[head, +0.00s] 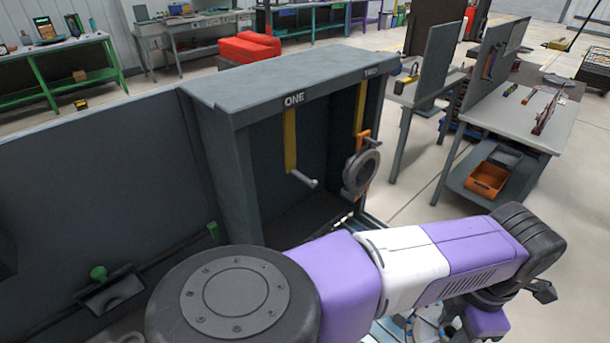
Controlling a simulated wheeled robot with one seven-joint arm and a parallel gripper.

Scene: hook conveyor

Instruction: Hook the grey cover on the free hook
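Inside the dark grey booth (268,85), two yellow hangers come down under the labels ONE and TWO. The hook under ONE (303,179) is a light grey peg at the foot of its yellow strip, and it is bare. At TWO, a dark grey ring-shaped part (362,172) with orange pieces hangs from the yellow hanger (360,105). I cannot make out a separate grey cover. My purple and white arm crosses the lower right.
A grey panel (90,165) runs left from the booth. A green knob (98,273) stands at the lower left. Right of the booth are grey tables (500,122) with upright panels and an orange bin (487,180). Open floor lies at the right.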

